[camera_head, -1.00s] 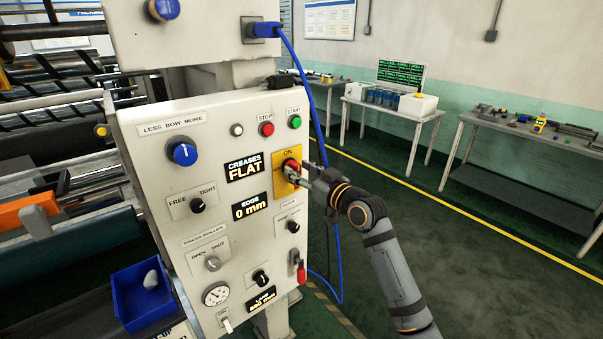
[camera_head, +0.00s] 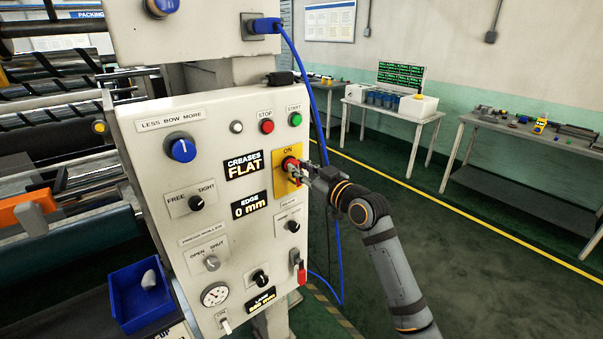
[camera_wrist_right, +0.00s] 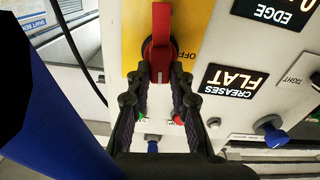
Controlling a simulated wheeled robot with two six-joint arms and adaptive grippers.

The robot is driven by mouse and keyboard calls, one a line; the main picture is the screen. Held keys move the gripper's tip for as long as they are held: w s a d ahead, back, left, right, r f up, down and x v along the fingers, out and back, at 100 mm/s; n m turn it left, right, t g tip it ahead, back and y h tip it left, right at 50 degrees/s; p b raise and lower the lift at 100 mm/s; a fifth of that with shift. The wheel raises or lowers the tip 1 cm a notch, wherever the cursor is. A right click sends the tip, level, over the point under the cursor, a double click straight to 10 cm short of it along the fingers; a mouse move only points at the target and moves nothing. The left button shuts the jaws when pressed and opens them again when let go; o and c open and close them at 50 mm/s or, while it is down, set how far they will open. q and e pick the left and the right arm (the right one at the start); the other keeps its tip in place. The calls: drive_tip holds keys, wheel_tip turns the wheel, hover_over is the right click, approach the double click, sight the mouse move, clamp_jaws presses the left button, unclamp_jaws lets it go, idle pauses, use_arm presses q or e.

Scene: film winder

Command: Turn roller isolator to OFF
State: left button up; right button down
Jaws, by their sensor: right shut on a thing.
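The roller isolator is a red handle (camera_head: 291,164) on a yellow plate (camera_head: 281,185) at the right of the white control panel. "ON" reads at the top of the plate. In the right wrist view the red handle (camera_wrist_right: 160,30) stands vertical in the picture, with "OFF" on the yellow plate (camera_wrist_right: 197,25) just to its right. My right gripper (camera_wrist_right: 160,75) is shut on the lower end of the handle in that view, a finger on each side. In the head view the right gripper (camera_head: 300,172) partly hides the handle. My left gripper is not in view.
The panel (camera_head: 150,160) carries a blue bow knob (camera_head: 181,147), red stop (camera_head: 267,127) and green start (camera_head: 295,119) buttons near the isolator. A blue cable (camera_head: 322,130) hangs along its right edge. A blue bin (camera_head: 140,297) is lower left. Open floor lies to the right.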

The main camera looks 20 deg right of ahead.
drive_tip(key=shift+s+a+f+n+b, duration=0.1)
drive_tip(key=shift+a+f+n+b, duration=0.1)
drive_tip(key=shift+n+b, duration=1.95)
drive_tip(key=shift+a+f+n+b, duration=0.15)
drive_tip(key=shift+n+b, duration=0.9)
drive_tip(key=shift+n, duration=2.2)
drive_tip(key=shift+s+a+f+n+b, duration=0.1)
drive_tip(key=shift+f+n+b, duration=0.15)
drive_tip(key=shift+n+b, duration=1.9)
drive_tip(key=shift+n+p, duration=0.5)
drive_tip(key=shift+n, duration=0.25)
drive_tip(key=c, duration=1.2)
unclamp_jaws()
drive_tip(key=shift+d, duration=0.1)
drive_tip(key=v, duration=0.7)
drive_tip(key=shift+s, duration=0.2)
